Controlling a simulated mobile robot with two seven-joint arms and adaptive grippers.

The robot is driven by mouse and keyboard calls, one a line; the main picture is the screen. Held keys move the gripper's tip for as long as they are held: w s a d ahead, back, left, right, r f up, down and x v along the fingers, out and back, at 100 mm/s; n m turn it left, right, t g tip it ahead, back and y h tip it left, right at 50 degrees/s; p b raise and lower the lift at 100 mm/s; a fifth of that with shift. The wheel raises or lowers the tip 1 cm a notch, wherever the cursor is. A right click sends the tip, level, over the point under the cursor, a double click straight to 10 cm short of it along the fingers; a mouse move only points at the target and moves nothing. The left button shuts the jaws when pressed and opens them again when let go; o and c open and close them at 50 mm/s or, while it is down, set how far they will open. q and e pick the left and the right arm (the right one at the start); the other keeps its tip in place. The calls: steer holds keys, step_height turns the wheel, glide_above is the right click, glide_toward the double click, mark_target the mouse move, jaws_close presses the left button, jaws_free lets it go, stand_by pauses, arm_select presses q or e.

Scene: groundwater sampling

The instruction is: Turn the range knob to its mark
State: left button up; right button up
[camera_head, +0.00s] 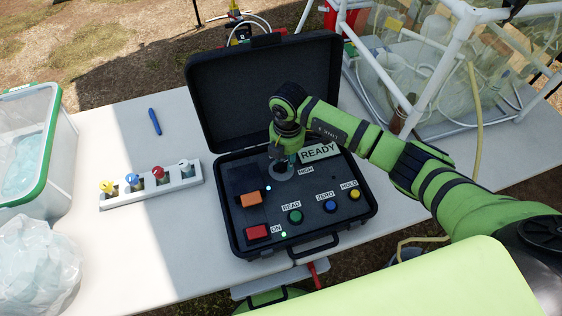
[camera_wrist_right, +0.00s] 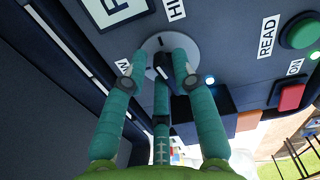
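The range knob is a dark bar (camera_wrist_right: 164,66) on a pale round dial (camera_wrist_right: 154,44) with a dark tick. In the head view the dial (camera_head: 283,172) is partly hidden under my right gripper (camera_head: 281,160). My right gripper (camera_wrist_right: 162,62) points down at the panel, its teal fingers on both sides of the knob and another finger behind. I cannot tell whether they touch it. A HIGH label (camera_head: 306,170) is right of the dial. Another label beside it is mostly hidden by a finger. My left gripper is not in view.
The open black case (camera_head: 365,205) has a READY display (camera_head: 318,152), green (camera_head: 295,216), blue (camera_head: 330,206) and yellow (camera_head: 355,194) buttons and a red switch (camera_head: 257,233). Its raised lid (camera_head: 230,95) stands behind.

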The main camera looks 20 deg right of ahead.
steer(key=shift+d+f, duration=0.15)
jaws_close()
steer(key=shift+s+d+r+m+p, duration=0.1)
steer(key=shift+s+r+m+p, duration=0.15)
steer(key=shift+m+p, duration=0.7)
steer(key=shift+s+f+m, duration=0.1)
steer(key=shift+s+m, duration=0.05)
steer(key=shift+m, duration=0.4)
steer(key=shift+d+f+m+p, duration=0.1)
steer(key=shift+f+m+p, duration=0.1)
steer(key=shift+m+p, duration=0.3)
steer(key=o, duration=0.7)
jaws_free()
steer(key=shift+s, duration=0.15)
steer(key=shift+c, duration=0.2)
steer(key=shift+d, duration=0.1)
steer(key=shift+a+r, duration=0.1)
steer(key=shift+a, duration=0.1)
